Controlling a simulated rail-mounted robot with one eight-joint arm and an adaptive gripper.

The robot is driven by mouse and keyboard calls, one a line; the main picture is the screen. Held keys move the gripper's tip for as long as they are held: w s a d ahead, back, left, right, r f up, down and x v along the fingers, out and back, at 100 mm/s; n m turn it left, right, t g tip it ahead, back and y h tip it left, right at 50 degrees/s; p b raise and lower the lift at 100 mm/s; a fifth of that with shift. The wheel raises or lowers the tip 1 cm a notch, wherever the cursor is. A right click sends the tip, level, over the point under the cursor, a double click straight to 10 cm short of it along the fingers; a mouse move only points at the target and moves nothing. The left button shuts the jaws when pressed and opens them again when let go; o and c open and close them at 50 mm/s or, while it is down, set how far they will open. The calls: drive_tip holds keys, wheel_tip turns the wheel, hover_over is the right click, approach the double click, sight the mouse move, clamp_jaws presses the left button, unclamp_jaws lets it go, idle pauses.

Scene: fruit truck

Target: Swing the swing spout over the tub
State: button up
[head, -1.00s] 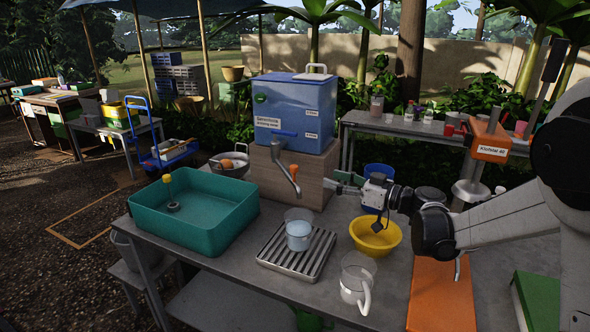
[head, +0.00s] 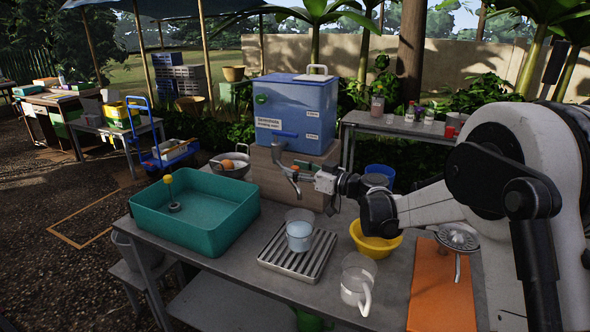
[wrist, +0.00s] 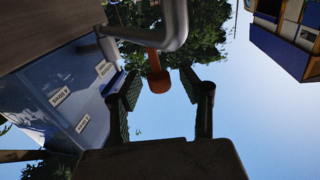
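The swing spout (head: 287,168) is a bent metal pipe under the blue water container (head: 312,108), with a small orange handle. It points toward the front, over the grey surface right of the teal tub (head: 222,240). In the wrist view the spout (wrist: 174,25) crosses at the top, and the orange handle (wrist: 158,78) hangs between my fingertips. My gripper (head: 305,173) is beside the spout's right side; in the wrist view its two fingers (wrist: 159,80) are apart, with gaps on both sides of the handle. I cannot see contact.
A glass of water (head: 299,231) stands on a slatted metal tray (head: 318,262) in front of the spout. A glass jug (head: 357,283), a yellow bowl (head: 377,252) and an orange board (head: 440,300) are to the right. A yellow ball on a stem (head: 168,180) stands in the tub.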

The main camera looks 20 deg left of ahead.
clamp_jaws()
idle(0.3)
drive_tip(key=shift+t, duration=0.3)
